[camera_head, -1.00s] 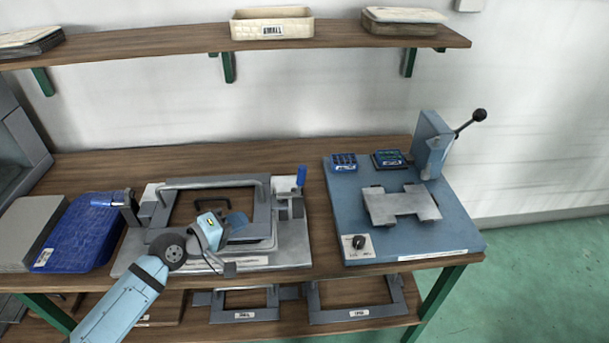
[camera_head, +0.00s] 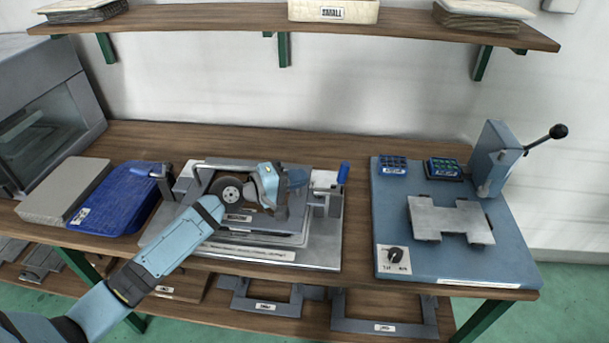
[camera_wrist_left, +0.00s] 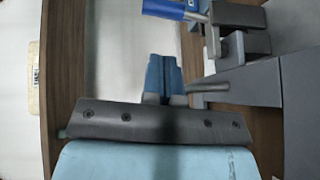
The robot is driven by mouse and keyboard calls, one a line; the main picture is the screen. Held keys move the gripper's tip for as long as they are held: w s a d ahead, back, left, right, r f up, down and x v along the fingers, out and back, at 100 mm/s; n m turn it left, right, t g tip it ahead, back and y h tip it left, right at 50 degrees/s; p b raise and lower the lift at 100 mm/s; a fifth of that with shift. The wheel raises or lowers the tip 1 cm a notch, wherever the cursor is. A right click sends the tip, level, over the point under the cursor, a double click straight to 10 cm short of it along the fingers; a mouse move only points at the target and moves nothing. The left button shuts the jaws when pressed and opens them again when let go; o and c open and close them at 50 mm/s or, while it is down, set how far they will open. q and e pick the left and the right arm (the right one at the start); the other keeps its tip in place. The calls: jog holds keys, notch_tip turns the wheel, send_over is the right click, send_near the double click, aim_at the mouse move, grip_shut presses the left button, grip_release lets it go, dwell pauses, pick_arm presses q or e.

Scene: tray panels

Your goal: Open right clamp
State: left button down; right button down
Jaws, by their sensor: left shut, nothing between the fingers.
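The right clamp (camera_head: 328,199) stands on the right side of the metal fixture (camera_head: 322,250), its blue handle (camera_head: 343,173) pointing up. The blue handle also shows at the top of the left wrist view (camera_wrist_left: 165,8), beside grey clamp parts (camera_wrist_left: 236,48). My left gripper (camera_head: 300,177) is over the back right of the fixture, left of the handle and apart from it. In the left wrist view its blue fingers (camera_wrist_left: 164,75) are together and empty. The left clamp (camera_head: 164,180) has its blue handle lying toward the left. My right gripper is out of view.
A blue tray (camera_head: 110,198) and a grey panel (camera_head: 62,190) lie left of the fixture. A blue press (camera_head: 460,255) with a black-knobbed lever stands to the right. A wooden shelf (camera_head: 390,22) with containers hangs above. A bare table strip separates fixture and press.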

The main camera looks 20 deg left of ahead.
pick_arm(q)
send_over(326, 192)
jog(key=shift+f, duration=0.5)
